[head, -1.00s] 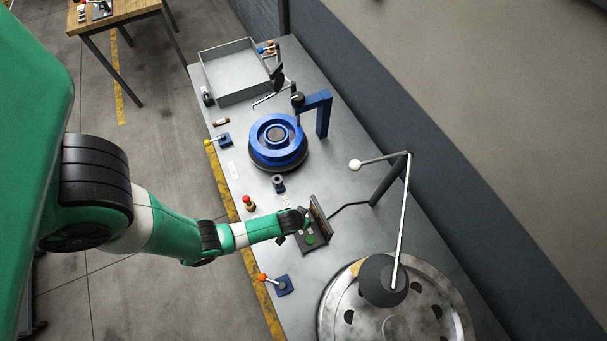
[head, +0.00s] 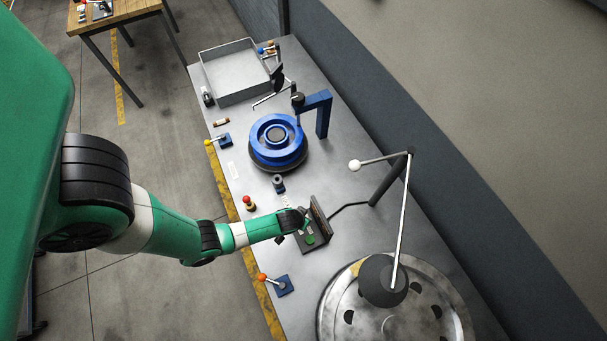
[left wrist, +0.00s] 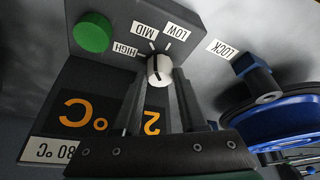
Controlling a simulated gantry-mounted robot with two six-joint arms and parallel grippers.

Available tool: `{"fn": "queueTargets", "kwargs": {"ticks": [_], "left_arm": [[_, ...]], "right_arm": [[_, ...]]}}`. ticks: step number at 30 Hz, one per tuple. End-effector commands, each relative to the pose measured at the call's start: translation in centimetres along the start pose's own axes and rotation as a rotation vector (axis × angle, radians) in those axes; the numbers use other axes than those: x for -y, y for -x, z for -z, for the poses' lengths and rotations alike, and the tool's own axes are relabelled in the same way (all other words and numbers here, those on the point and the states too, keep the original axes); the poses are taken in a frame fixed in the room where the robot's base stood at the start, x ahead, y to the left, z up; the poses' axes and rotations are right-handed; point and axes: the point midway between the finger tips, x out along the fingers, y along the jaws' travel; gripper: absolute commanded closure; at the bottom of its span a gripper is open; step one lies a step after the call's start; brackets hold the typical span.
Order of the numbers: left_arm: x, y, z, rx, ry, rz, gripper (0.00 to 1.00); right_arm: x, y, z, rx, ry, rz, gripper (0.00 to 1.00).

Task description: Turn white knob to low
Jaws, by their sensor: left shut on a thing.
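The white knob (left wrist: 159,70) sits on a dark control box, below HIGH, MID and LOW labels that appear upside down in the left wrist view. A dark line on the knob points roughly up, near the MID side; its exact setting is hard to tell. My left gripper (left wrist: 160,88) is shut on the knob, with one finger on each side of it. In the head view the control box (head: 312,241) stands on the bench, and my left gripper (head: 304,222) reaches over it, hiding the knob. My right gripper is not in view.
A green button (left wrist: 92,33) is beside the knob, and an orange °C display lies below. A blue wheel-like fixture (head: 277,137), a red-topped knob (head: 248,202), an orange-tipped lever (head: 275,283) and a large metal wheel (head: 350,318) share the bench (head: 345,222).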

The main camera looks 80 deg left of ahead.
Motion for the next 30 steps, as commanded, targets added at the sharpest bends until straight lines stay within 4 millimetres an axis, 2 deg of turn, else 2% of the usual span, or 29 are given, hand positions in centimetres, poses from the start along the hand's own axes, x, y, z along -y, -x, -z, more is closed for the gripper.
{"fn": "queueTargets", "kwargs": {"ticks": [8,16,30], "left_arm": [[0.21,0.11,0.06,0.000,-0.132,-0.056,1.00],[0.36,0.03,0.11,0.000,-0.337,-0.143,1.00],[0.50,-0.15,0.19,-0.001,-0.637,-0.266,1.00]], "right_arm": [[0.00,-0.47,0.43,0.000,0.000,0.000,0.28],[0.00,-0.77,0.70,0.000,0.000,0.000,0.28],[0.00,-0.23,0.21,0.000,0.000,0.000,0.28]]}}
